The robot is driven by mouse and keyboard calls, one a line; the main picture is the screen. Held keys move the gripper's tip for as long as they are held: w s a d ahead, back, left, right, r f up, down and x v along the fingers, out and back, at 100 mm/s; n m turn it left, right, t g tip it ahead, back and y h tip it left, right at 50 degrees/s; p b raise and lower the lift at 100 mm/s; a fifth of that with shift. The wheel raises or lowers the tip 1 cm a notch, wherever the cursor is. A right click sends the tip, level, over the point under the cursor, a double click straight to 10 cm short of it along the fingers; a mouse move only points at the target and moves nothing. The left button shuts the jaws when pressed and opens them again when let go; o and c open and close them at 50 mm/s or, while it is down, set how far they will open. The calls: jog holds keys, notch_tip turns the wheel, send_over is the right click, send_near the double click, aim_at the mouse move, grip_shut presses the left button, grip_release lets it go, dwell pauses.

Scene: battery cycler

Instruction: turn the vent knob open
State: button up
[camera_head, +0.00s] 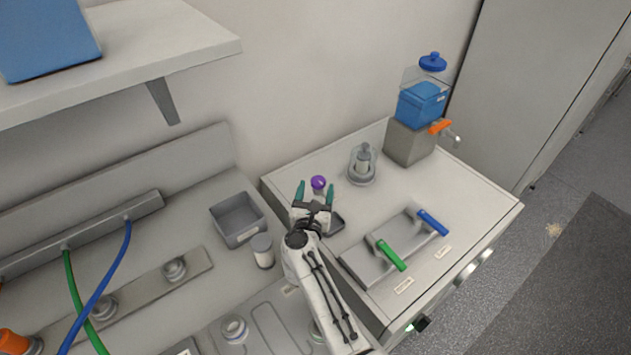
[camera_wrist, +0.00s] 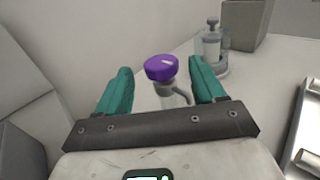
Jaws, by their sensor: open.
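The vent knob (camera_head: 318,183) is a purple round cap near the back left of the right-hand bench. In the wrist view the knob (camera_wrist: 161,67) has a pale mark on its top and sits on a clear upright body with a grey side pipe. My gripper (camera_head: 315,191) has teal fingers and is just in front of the knob. In the wrist view my gripper (camera_wrist: 160,80) is open, and the knob shows between and beyond its fingertips. I see no contact with it. The lower part of the knob's stand is partly hidden by my gripper.
A glass vessel (camera_head: 362,164) stands right of the knob. A dispenser with blue liquid (camera_head: 421,105) stands at the back right. A tray with green (camera_head: 391,255) and blue (camera_head: 432,222) handles lies in front. A grey bin (camera_head: 238,219) is at left. The bench's right end is clear.

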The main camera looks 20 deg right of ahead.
aim_at(317, 187)
jog(key=shift+b+x, duration=0.35)
jog(key=shift+x, duration=1.6)
jog(key=shift+c, duration=0.3)
jog(key=c, duration=0.9)
